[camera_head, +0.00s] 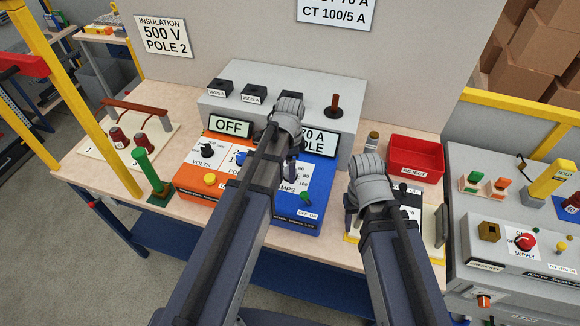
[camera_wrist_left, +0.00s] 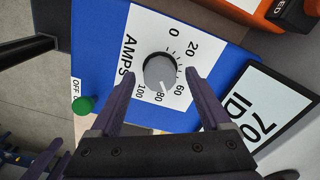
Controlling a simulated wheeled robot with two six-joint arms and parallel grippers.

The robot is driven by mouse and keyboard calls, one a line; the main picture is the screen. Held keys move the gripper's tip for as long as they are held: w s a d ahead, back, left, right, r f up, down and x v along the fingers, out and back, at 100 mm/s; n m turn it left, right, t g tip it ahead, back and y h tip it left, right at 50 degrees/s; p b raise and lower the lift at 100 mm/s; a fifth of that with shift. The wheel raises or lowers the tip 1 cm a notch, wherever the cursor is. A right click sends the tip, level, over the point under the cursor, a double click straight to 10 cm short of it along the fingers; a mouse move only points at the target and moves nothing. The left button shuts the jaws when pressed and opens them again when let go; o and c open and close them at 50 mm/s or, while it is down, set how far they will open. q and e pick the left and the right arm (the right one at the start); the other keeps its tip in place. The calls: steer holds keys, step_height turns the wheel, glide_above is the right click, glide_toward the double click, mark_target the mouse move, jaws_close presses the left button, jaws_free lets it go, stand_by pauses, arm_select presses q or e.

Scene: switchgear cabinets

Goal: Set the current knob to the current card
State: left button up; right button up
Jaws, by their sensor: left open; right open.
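The blue current box (camera_head: 313,213) stands on the table, with a white AMPS dial face marked 0 to 100. In the left wrist view its grey round AMPS knob (camera_wrist_left: 158,72) shows a white mark on the 60–80 side; the exact value is unclear. My left gripper (camera_wrist_left: 158,82) is open, its fingers on either side of the knob in this view; contact cannot be told. The current card (camera_head: 336,12) is cut off at the top; "70 A" and "CT 100/5 A" are legible. My right gripper (camera_head: 400,190) is open at the right.
A display (camera_wrist_left: 262,108) beside the dial reads 70 and part of another word. An orange VOLTS box (camera_head: 205,178) adjoins the blue box at left. A red reject tray (camera_head: 415,158) lies behind my right gripper.

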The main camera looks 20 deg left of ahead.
arm_select(q)
steer(key=shift+r+p, duration=3.8)
steer(key=shift+r, duration=0.1)
arm_select(e)
step_height(320, 180, up, 8)
steer(key=shift+f, duration=0.15)
arm_select(q)
steer(key=shift+f, duration=0.15)
